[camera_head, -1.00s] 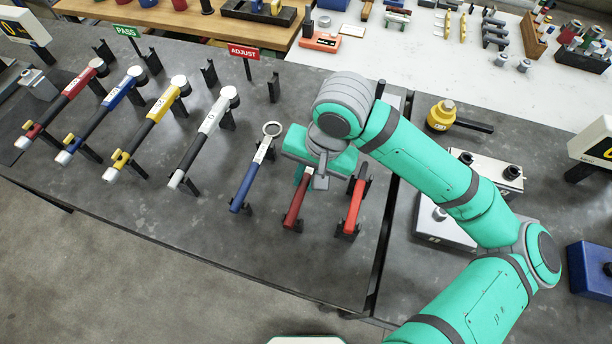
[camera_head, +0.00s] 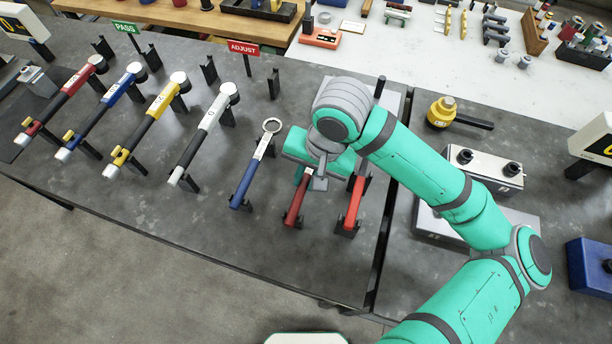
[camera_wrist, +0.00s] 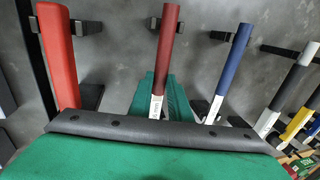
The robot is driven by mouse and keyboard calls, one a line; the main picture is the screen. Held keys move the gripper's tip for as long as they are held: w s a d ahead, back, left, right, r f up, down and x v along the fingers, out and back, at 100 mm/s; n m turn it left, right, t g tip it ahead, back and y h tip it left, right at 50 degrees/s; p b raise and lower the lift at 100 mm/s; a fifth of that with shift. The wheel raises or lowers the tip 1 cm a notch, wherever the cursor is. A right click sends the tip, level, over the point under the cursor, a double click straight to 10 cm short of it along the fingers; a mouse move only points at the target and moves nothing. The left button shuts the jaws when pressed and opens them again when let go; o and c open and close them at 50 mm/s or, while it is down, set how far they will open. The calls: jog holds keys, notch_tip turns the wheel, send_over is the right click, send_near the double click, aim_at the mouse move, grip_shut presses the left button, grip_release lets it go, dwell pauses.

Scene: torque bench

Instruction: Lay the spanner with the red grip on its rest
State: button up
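A spanner with a dark red grip (camera_head: 296,203) lies in line with black rests, its upper part hidden under my gripper in the head view. In the wrist view its dark red grip (camera_wrist: 167,50) and pale labelled shank show, with a green finger part behind. A brighter red handle (camera_head: 354,203) lies to its right in the head view; it also shows at the left of the wrist view (camera_wrist: 60,60). My gripper (camera_head: 312,181) is down over the dark red spanner; its fingertips are largely hidden, and I cannot tell whether they are closed on it.
A blue-gripped ring spanner (camera_head: 243,187) lies left of my gripper, with several torque wrenches on black rests farther left. A red ADJUST sign (camera_head: 244,51) stands behind. A grey metal block (camera_head: 443,229) is to the right. The bench front is clear.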

jog(key=o, duration=0.4)
jog(key=shift+o, duration=0.2)
jog(key=shift+r, duration=0.1)
jog(key=v, duration=1)
jog(key=shift+r, duration=0.3)
jog(key=shift+d, duration=0.15)
